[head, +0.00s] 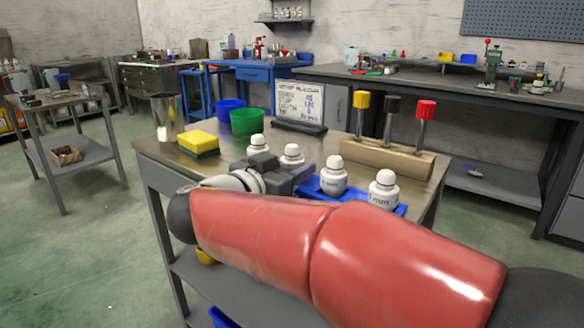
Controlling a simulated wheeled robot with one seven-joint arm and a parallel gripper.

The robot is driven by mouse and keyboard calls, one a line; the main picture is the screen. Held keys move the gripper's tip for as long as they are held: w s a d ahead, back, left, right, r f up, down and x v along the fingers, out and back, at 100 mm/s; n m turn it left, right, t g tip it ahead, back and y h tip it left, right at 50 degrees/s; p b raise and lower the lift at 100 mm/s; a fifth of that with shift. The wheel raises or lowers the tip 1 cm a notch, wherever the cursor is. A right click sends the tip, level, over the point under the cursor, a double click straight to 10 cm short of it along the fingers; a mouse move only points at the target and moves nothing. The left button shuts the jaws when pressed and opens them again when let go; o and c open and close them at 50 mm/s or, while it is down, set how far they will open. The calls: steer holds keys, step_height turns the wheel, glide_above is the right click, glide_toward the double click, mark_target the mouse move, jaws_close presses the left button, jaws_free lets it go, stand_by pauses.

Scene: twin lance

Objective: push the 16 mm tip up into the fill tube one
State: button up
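My red arm crosses the front of the head view, and my dark grey gripper (284,177) is low over the workbench, among white round-topped bottles. Its fingertips are largely hidden, so I cannot tell whether it is open, or whether it holds anything. Two white bottles (291,155) and (258,146) show just behind the gripper. Two more labelled white bottles (334,178) and (383,190) stand at a blue tray (313,186) to the right. I cannot make out the 16 mm tip or fill tube one.
A wooden block (376,157) holds upright tools with yellow, black and red tops. A yellow sponge (198,143), a metal cup (166,117), green (247,122) and blue (229,112) containers and a sign (300,103) share the workbench (170,158). Bare top shows at its left.

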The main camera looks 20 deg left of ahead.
mark_target(292, 146)
steer(key=c, duration=0.4)
steer(key=shift+r+p, duration=1.35)
steer(key=shift+r, duration=0.1)
steer(key=shift+c, duration=0.2)
steer(key=shift+r, duration=1.05)
steer(key=shift+s, duration=0.15)
